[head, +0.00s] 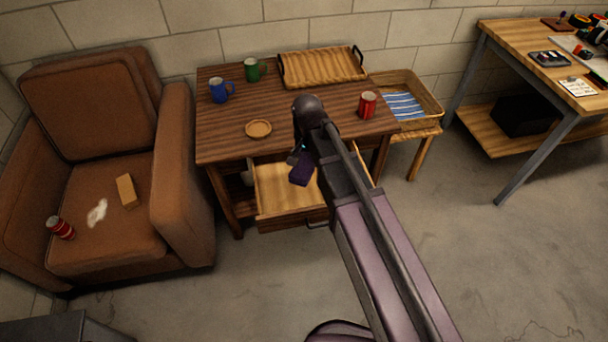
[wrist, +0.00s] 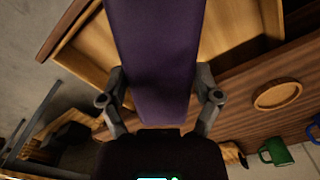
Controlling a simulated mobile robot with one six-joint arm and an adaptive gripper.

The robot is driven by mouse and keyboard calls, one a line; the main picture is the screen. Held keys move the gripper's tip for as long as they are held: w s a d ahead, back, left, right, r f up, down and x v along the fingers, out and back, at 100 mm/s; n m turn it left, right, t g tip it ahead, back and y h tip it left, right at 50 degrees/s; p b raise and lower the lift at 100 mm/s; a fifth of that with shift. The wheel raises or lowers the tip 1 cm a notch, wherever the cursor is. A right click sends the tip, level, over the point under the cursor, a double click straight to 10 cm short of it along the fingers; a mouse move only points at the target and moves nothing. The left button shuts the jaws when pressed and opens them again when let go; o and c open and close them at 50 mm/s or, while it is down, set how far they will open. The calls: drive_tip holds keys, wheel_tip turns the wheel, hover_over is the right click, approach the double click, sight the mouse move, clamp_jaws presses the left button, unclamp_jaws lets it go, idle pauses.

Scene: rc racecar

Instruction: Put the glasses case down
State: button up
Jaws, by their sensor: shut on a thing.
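A dark purple glasses case (wrist: 155,60) is held between the two fingers of my gripper (wrist: 160,103) in the wrist view. In the head view the case (head: 301,168) shows as a small purple block at the end of my arm, above the open drawer (head: 270,190). The drawer is pulled out from the dark wooden table (head: 220,135), and its visible floor looks empty. It also shows behind the case in the wrist view (wrist: 235,30). My arm hides part of the drawer's right side.
On the table are a blue mug (head: 219,91), a green mug (head: 252,69), a small round wooden dish (head: 258,128), a wicker tray (head: 322,67) and a red can (head: 367,104). A brown armchair (head: 180,170) stands left. A basket (head: 425,95) sits right.

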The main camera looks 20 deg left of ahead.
drive_tip(key=f+m+b, duration=0.1)
drive_tip(key=m, duration=0.1)
drive_tip(key=w+f+m+b, duration=0.1)
drive_tip(key=m, duration=0.1)
drive_tip(key=w+f+m+b, duration=0.1)
drive_tip(key=f+m, duration=0.1)
drive_tip(key=shift+w+d+m, duration=0.15)
drive_tip(key=shift+d+m, duration=0.05)
drive_tip(key=shift+m, duration=0.2)
drive_tip(key=f+m+b, duration=0.1)
drive_tip(key=m, duration=0.1)
drive_tip(key=w+f+m+b, duration=0.1)
drive_tip(key=m, duration=0.1)
drive_tip(key=shift+w+d+m, duration=0.15)
drive_tip(key=shift+w+m, duration=0.05)
drive_tip(key=shift+m, duration=0.1)
drive_tip(key=shift+f, duration=0.1)
drive_tip(key=b, duration=0.7)
hover_over(311, 189)
wheel_tip(311, 189, down, 6)
drive_tip(key=shift+w+f, duration=0.1)
drive_tip(key=shift+d, duration=0.1)
drive_tip(key=shift+f+b, duration=1.7)
drive_tip(key=shift+f, duration=0.15)
drive_tip(key=shift+f, duration=0.15)
